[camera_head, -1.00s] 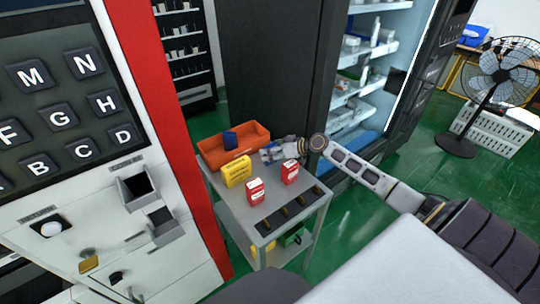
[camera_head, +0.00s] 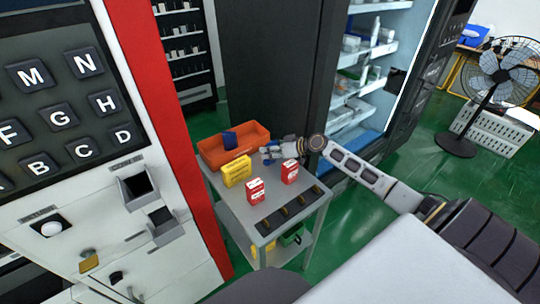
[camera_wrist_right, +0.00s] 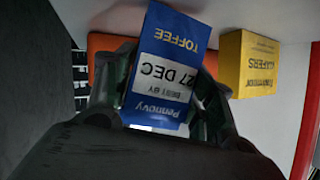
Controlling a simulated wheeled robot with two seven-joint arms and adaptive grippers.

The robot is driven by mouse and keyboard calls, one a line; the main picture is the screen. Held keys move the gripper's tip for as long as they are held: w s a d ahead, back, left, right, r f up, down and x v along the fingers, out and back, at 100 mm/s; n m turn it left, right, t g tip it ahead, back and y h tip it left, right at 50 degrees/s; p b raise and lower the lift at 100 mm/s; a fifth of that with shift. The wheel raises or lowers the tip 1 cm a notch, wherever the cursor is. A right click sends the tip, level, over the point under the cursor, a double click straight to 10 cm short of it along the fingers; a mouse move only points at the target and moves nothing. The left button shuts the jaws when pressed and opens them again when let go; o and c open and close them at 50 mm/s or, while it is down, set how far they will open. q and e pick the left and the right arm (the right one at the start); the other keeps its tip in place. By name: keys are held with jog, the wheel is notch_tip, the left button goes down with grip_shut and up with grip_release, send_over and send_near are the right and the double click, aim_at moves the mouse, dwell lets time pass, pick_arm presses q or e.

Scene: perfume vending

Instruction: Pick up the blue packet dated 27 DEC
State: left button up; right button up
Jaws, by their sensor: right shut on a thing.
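The blue packet (camera_wrist_right: 165,65) fills the middle of the right wrist view, upside down, with "TOFFEE" and a white label reading "27 DEC". My right gripper (camera_wrist_right: 163,98) is shut on it, one finger on each side. In the head view my right gripper (camera_head: 270,153) is at the right side of the orange bin, above the grey cart. The packet is small there and partly hidden by the fingers. I cannot tell whether it touches the cart. My left gripper is not in view.
The orange bin (camera_head: 233,151) holds a blue item (camera_head: 229,140). A yellow box (camera_head: 237,170) and two red boxes (camera_head: 256,191) (camera_head: 290,171) stand on the cart (camera_head: 238,206). A dark refrigerator (camera_head: 270,70) stands behind, and a red-edged machine (camera_head: 160,110) is at left.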

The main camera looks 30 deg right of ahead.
jog(key=shift+c, duration=1.1)
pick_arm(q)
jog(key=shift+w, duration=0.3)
pick_arm(e)
jog(key=shift+r, duration=0.1)
notch_tip(320, 180, up, 10)
jog(key=shift+f, duration=0.15)
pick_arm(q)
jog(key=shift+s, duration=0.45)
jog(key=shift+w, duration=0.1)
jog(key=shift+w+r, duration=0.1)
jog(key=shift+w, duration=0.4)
